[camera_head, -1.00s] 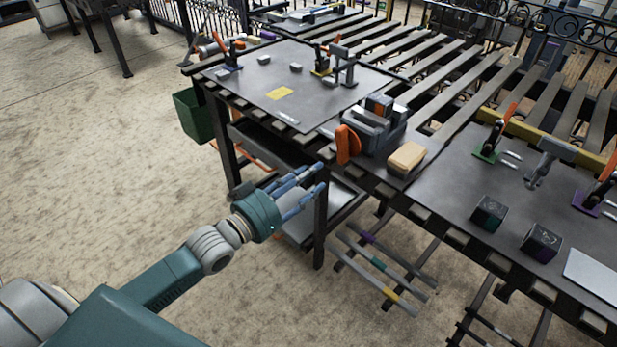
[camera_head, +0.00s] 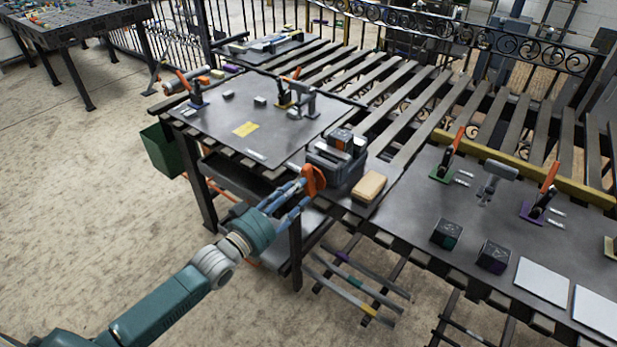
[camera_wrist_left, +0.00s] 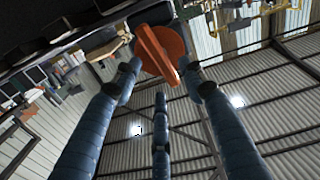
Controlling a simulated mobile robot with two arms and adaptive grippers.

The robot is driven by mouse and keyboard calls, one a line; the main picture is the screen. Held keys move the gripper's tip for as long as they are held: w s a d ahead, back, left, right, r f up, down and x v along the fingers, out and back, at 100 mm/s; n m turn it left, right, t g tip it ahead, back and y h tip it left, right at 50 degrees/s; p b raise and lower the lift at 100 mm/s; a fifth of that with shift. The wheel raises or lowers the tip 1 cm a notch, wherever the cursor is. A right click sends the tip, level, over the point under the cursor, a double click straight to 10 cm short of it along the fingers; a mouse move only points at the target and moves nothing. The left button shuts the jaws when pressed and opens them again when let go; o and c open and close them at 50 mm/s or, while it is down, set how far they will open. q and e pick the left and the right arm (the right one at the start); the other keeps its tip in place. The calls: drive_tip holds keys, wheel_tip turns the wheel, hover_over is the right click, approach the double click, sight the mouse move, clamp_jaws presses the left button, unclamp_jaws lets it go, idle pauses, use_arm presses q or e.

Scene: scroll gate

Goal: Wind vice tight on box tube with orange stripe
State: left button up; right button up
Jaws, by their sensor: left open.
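The grey vice (camera_head: 330,170) stands at the front edge of the worktable. Its orange handle (camera_head: 314,182) faces my left arm. A dark box tube with an orange patch (camera_head: 346,142) sits at the top of the vice, between its jaws; whether it is clamped I cannot tell. My left gripper (camera_head: 296,190) is open, with its fingertips at the handle. In the left wrist view the orange handle (camera_wrist_left: 160,52) lies among the spread fingertips of the gripper (camera_wrist_left: 165,82); contact is unclear. My right gripper is not in view.
A tan block (camera_head: 369,187) lies right of the vice. Dark cubes (camera_head: 447,233) and white plates (camera_head: 541,281) are farther right. Tubes with coloured stripes (camera_head: 350,285) lie on a low rack. A green bin (camera_head: 163,149) hangs at the left. The floor at left is clear.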

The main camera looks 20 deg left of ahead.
sight(309, 180)
use_arm(q)
drive_tip(key=x, duration=0.6)
clamp_jaws()
